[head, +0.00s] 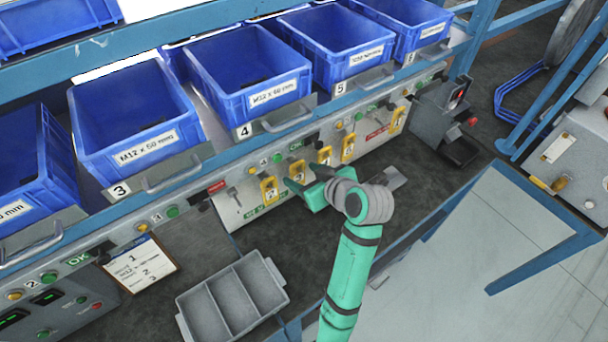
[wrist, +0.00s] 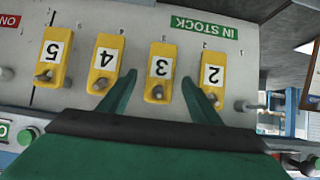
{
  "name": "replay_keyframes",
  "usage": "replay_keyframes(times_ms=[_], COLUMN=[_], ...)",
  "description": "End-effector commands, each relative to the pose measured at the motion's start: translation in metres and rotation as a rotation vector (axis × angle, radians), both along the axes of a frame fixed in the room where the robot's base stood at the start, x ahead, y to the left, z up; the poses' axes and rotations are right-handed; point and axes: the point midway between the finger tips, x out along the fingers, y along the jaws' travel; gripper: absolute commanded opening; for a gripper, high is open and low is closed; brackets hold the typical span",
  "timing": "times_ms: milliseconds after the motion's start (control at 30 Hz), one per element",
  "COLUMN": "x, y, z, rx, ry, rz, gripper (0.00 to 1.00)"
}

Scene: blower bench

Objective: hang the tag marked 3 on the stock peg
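The tag marked 3 (wrist: 160,75) is yellow with a white number patch and hangs on a peg of the grey board. It appears upside down in the wrist view. My gripper (wrist: 158,80) is open, with one green fingertip on each side of this tag, nothing held. Whether the fingers touch it I cannot tell. In the head view my gripper (head: 303,188) is at the board, in front of the tag row, partly covering tag 3 (head: 297,170). A green IN STOCK label (wrist: 205,27) is on the board. A bare peg (wrist: 246,106) stands beside tag 2.
Tag 2 (wrist: 212,75) and tag 4 (wrist: 106,65) hang close on either side, with tag 5 (wrist: 50,58) beyond. Blue bins (head: 135,125) sit on the shelf above. A grey divided tray (head: 232,300) and a clipboard (head: 140,263) are at the front left.

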Motion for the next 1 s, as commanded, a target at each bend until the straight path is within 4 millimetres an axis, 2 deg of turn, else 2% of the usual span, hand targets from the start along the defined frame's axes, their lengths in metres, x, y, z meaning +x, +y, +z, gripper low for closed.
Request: replay_keyframes(times_ms=[367, 800, 1000], x=[-0.005, -0.056, -0.07], y=[-0.004, -0.041, -0.051], z=[0.004, 0.046, 0.057], rx=[0.0, -0.002, 0.0], ry=[0.0, -0.003, -0.001], rz=[-0.001, -0.001, -0.002], gripper=[0.57, 0.57, 0.57])
